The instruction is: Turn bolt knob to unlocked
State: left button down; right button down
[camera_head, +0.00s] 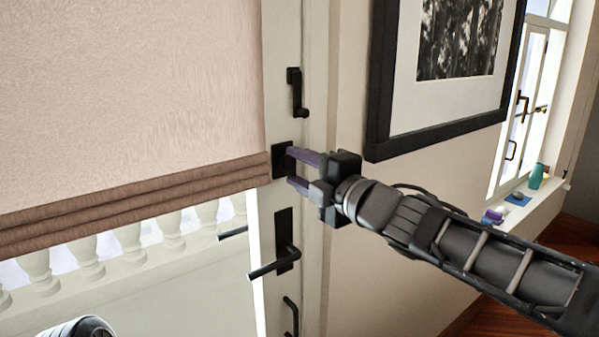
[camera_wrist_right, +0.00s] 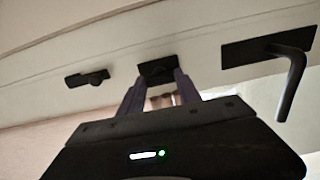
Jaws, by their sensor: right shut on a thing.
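The bolt's black plate (camera_head: 281,160) sits on the white door frame in the head view, between an upper black latch and a lower lever handle. My right gripper (camera_head: 291,168) reaches it from the right, with its purple fingers on the plate. In the right wrist view the fingers (camera_wrist_right: 158,88) are shut on the bolt knob in front of the black plate (camera_wrist_right: 158,66). The knob itself is mostly hidden by the fingers, so its turn angle cannot be told. My left gripper is not in view; only a piece that looks like my left arm shows at the bottom left.
A black lever handle (camera_head: 272,262) sticks out to the left just below; it also shows in the wrist view (camera_wrist_right: 290,75). A black latch (camera_head: 296,92) is above. A brown blind (camera_head: 130,200) hangs left. A framed picture (camera_head: 445,70) is on the wall right.

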dwell(0.3)
jog(key=c, duration=0.8)
grip_release()
jog(key=shift+c, duration=0.2)
jog(key=p+v, duration=0.1)
jog(key=v, duration=0.6)
jog(key=shift+s+d, duration=0.25)
jog(key=shift+s, duration=0.05)
jog(key=shift+f, duration=0.15)
